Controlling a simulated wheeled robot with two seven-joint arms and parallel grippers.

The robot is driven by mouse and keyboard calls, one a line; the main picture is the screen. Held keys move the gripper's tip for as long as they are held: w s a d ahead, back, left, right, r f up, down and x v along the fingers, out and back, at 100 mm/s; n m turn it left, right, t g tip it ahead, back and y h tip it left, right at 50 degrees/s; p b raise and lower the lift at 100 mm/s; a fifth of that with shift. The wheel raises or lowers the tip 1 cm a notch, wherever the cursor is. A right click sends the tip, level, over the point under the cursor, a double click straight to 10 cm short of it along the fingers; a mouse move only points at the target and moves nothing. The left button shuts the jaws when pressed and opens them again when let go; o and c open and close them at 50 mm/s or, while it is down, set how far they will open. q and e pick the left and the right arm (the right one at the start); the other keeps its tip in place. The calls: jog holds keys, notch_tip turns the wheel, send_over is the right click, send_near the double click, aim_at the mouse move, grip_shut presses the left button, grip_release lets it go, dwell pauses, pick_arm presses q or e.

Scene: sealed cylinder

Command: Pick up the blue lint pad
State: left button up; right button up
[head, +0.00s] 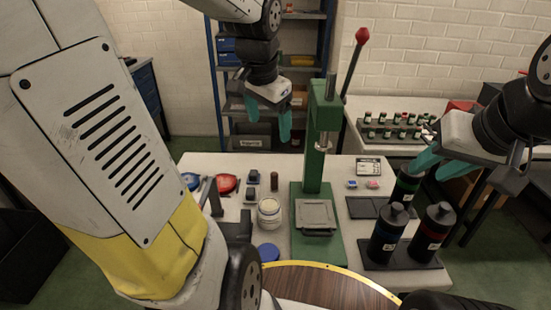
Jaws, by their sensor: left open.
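A small, flat, bluish item (351,184), which looks like the blue lint pad, lies on the pale workbench (345,225) right of the green press; its detail is too small to be sure. A similar reddish item (373,184) lies just right of it. My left gripper (269,128) hangs open and empty above the far edge of the bench, left of the press and well apart from the pad. My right gripper (437,168) is at the right, fingers apart and empty, close to the green-banded bottle in the view and right of the pad.
The green press (323,135) with its raised red-knobbed lever stands mid-bench. Dark bottles (388,238) stand at the right front. A white-filled jar (269,211), a blue disc (268,252) and a red round item (226,183) are at the left. A small sign (369,166) stands behind the pad.

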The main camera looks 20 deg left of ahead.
pick_arm(q)
jog(key=w+a+f+m+g, duration=0.2)
jog(key=w+a+f+m, duration=0.1)
jog(key=w+f, duration=0.3)
jog(key=m+g, duration=0.2)
jog(key=m, duration=0.5)
send_over(253, 172)
notch_tip(253, 172, down, 20)
jog(key=shift+f, duration=0.25)
notch_tip(253, 172, down, 6)
jog(key=shift+s+r, duration=0.1)
jog(key=shift+d, duration=0.1)
jog(key=c, duration=1.4)
notch_tip(253, 172, up, 10)
jog(key=shift+c, duration=0.2)
